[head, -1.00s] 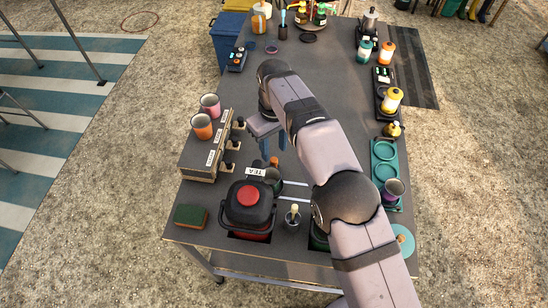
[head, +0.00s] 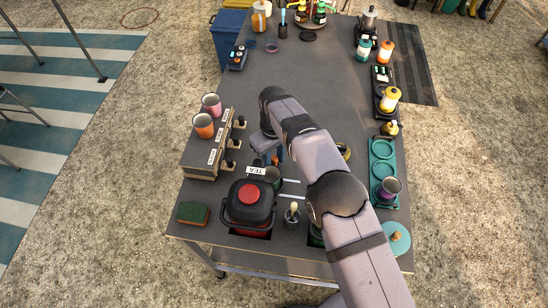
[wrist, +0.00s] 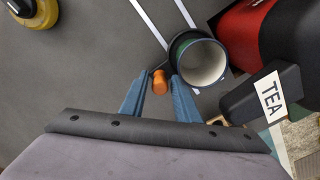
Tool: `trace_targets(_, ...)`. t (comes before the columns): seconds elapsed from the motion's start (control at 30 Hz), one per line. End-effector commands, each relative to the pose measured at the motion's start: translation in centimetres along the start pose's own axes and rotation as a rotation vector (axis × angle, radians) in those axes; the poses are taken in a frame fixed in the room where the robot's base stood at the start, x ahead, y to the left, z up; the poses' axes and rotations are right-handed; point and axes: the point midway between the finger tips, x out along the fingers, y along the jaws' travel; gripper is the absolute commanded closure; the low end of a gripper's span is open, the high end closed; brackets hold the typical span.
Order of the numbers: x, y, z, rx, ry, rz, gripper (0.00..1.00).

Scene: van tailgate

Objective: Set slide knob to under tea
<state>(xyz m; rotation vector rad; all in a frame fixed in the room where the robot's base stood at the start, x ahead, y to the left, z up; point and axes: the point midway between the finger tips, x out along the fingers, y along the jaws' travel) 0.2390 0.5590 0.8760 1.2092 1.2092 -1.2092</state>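My gripper (head: 272,158) is low over the table, behind the tea sign and mug. In the wrist view my gripper (wrist: 158,76) has its two blue fingers apart. A small orange knob-like piece (wrist: 159,83) shows between them, with gaps at the sides; I cannot tell its height or whether it is the slide knob. The white TEA label (wrist: 269,97) is on a dark block right of the fingers; the label also shows in the head view (head: 256,170). A dark mug with a pale inside (wrist: 203,63) is close beside the right finger.
A red and black urn (head: 249,203) stands in front of the mug. A brush in a small pot (head: 292,214) is right of it. A labelled box with black knobs (head: 212,152) holds two cups at left. A teal tray (head: 383,170) is at right. The table's middle is clear.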

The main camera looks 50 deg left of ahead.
Motion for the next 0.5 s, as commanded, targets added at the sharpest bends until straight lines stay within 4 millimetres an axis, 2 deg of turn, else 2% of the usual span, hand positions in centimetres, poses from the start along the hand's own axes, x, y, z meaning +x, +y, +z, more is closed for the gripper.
trace_targets(0.03, -0.02, 0.0, 0.0, 0.0, 0.0, 0.0, 0.85)
trace_targets(0.1, -0.03, 0.0, 0.0, 0.0, 0.0, 0.0, 1.0)
trace_targets(0.5, 0.26, -0.47, -0.94, -0.002, 0.003, 0.001, 1.0)
